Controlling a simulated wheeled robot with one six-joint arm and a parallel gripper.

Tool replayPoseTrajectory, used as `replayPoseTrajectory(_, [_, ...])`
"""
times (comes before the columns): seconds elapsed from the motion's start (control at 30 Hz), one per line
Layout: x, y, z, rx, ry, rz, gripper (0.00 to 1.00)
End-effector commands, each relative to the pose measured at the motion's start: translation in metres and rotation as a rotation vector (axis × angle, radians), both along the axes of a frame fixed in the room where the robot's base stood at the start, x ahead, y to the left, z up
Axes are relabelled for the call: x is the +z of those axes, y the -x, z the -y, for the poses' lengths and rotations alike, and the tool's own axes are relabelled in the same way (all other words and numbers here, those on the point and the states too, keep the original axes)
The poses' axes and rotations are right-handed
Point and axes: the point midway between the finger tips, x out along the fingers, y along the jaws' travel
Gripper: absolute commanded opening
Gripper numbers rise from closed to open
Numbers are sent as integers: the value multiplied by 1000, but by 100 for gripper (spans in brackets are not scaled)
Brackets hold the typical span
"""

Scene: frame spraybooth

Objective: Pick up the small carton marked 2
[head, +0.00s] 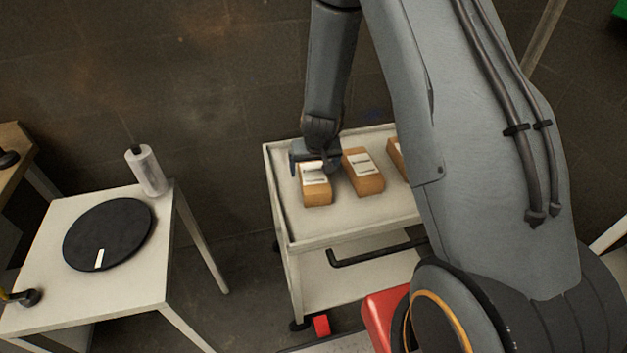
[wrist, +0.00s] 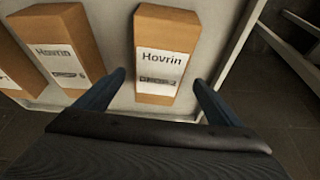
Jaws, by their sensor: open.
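Three small brown cartons with white labels stand in a row on the cart's top: the left carton (head: 317,196), the middle carton (head: 368,186) and the right carton (head: 396,150), partly hidden behind my arm. My gripper (head: 310,162) is open at the far end of the left carton. In the wrist view the open fingers (wrist: 159,82) frame the near end of that same carton (wrist: 165,30), apparently without gripping it. Its label reads "Hovrin"; the smaller marks below are too blurred to read. The neighbouring carton (wrist: 68,28) also reads "Hovrin". I cannot tell which is marked 2.
The cartons stand on a pale cart (head: 290,222) with a raised rim and a dark handle (head: 375,253). A white table (head: 120,285) at left holds a black disc (head: 108,234) and a white bottle (head: 147,170). Floor shows between table and cart.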

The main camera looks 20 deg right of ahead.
Motion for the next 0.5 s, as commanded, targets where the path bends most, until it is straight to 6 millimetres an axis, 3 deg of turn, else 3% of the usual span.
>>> replayPoseTrajectory(0.3, [-35,-9,3,0,0,-3,88])
replayPoseTrajectory(0.5, [-43,-13,3,1,0,0,88])
